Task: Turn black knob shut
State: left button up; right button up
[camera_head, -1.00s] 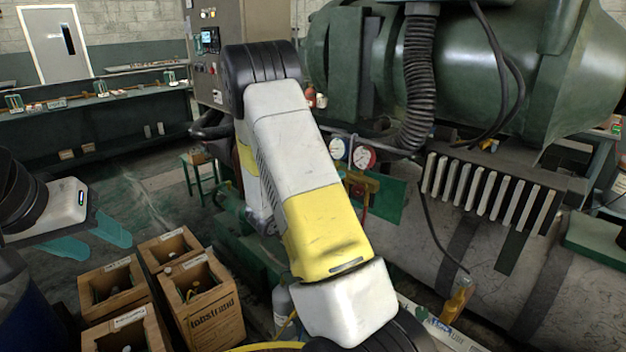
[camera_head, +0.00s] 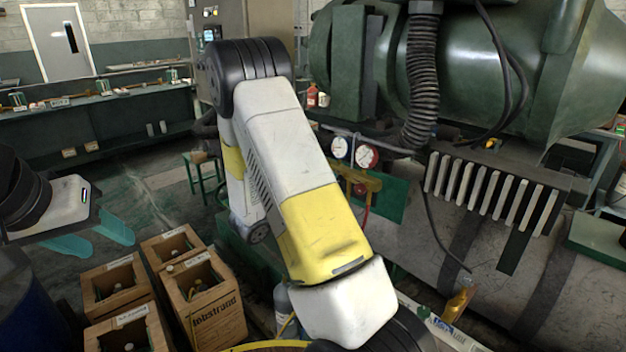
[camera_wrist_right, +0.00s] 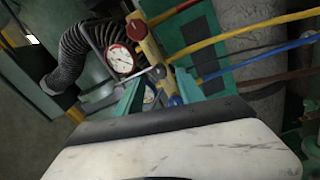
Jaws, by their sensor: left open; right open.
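The brass manifold (camera_head: 358,180) carries a white gauge (camera_head: 340,148) and a red gauge (camera_head: 367,156) in the head view. In the right wrist view the manifold (camera_wrist_right: 147,45) and red gauge (camera_wrist_right: 120,59) lie just beyond my right gripper (camera_wrist_right: 160,90). I cannot clearly make out a black knob. My arm hides the right gripper in the head view. My left gripper (camera_head: 92,238) is open and empty at the left, above the floor.
Yellow, blue and red hoses (camera_wrist_right: 245,50) run right from the manifold. A ribbed black hose (camera_head: 423,85) hangs from the green machine (camera_head: 480,70). Wooden crates (camera_head: 210,305) with bottles stand at lower left. A green stool (camera_head: 203,172) stands behind.

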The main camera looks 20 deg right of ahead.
jog(key=v, duration=0.3)
dwell(0.4)
jog(key=s+r+m+g+y, duration=0.3)
jog(key=s+g+y, duration=0.55)
jog(key=s, duration=0.85)
jog(key=s+a+r+n+t+y, duration=0.1)
jog(key=s+a+r+t+y, duration=0.2)
jog(key=a, duration=0.4)
jog(key=s+a+r+t+y, duration=0.2)
jog(key=a+r+t+y, duration=0.2)
jog(key=a+r+y, duration=0.3)
jog(key=shift+s+a+r+n+t, duration=0.15)
jog(key=shift+s+r+n+t, duration=0.1)
jog(key=shift+s+n+t, duration=0.15)
